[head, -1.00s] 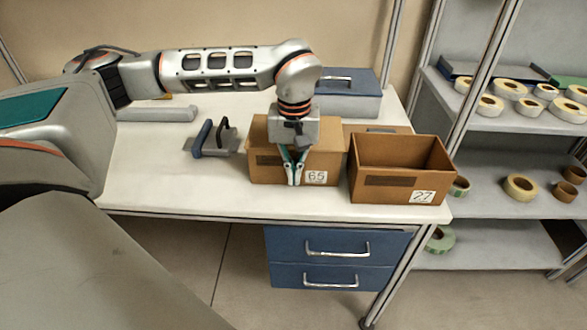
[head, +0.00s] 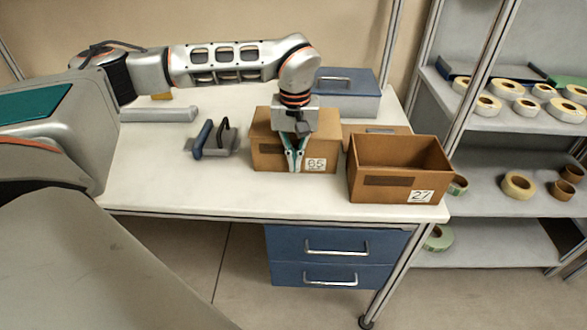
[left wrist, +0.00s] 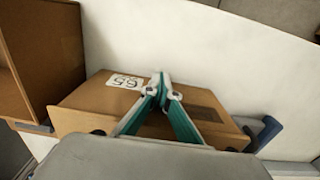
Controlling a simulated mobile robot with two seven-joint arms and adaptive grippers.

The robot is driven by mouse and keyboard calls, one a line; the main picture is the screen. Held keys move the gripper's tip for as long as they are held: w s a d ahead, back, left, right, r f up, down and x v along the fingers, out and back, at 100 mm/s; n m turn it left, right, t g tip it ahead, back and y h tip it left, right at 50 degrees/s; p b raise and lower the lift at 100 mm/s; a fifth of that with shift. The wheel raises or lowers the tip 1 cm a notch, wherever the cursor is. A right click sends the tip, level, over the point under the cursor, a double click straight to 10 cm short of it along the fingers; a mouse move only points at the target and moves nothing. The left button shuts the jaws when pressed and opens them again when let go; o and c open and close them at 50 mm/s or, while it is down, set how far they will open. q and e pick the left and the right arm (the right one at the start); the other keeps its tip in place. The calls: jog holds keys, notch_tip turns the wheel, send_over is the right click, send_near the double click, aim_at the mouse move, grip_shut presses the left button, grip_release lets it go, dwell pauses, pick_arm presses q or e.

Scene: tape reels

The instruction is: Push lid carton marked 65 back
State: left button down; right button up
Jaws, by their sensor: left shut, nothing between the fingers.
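The lid carton marked 65 (head: 268,157) is a brown closed box on the white table in the head view. It also shows in the left wrist view (left wrist: 93,102), with its white 65 label facing up in that picture. My left gripper (head: 294,170) is shut and empty, its fingertips at the front face of the carton, just left of the label. In the left wrist view the closed fingertips (left wrist: 161,76) are by the carton's front edge beside the label; I cannot tell exact contact. My right gripper is not in view.
An open brown carton marked 27 (head: 385,188) stands just right of carton 65. A blue-grey toolbox (head: 347,95) and a flat brown item (head: 375,138) are behind. The table front (head: 200,198) is clear.

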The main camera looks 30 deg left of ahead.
aim_at(295, 135)
pick_arm(q)
jog(key=shift+w+a+p, duration=0.25)
jog(key=shift+w+a, duration=0.4)
jog(key=shift+w, duration=0.4)
jog(key=shift+w+a+p, duration=0.25)
jog(key=shift+w+a, duration=0.35)
jog(key=shift+w, duration=0.45)
jog(key=shift+w+a+p, duration=0.25)
jog(key=shift+w+a, duration=0.4)
jog(key=shift+w, duration=0.4)
jog(key=shift+s+d+r+p, duration=0.1)
jog(key=shift+s+d+p, duration=0.2)
jog(key=shift+s+p, duration=0.2)
jog(key=shift+s+d+r+p, duration=0.1)
jog(key=shift+s+d+p, duration=0.15)
jog(key=shift+s+p, duration=0.2)
jog(key=shift+s+d+f+p, duration=0.1)
jog(key=shift+s+d+p, duration=0.15)
jog(key=shift+s+p, duration=0.15)
jog(key=shift+s+d+f+p, duration=0.1)
jog(key=shift+s+d+p, duration=0.15)
jog(key=shift+s, duration=0.2)
notch_tip(295, 135, up, 3)
jog(key=p, duration=0.3)
jog(key=shift+f, duration=0.15)
notch_tip(295, 135, up, 3)
jog(key=shift+f+p, duration=0.15)
jog(key=shift+p, duration=0.9)
jog(key=shift+r, duration=2.3)
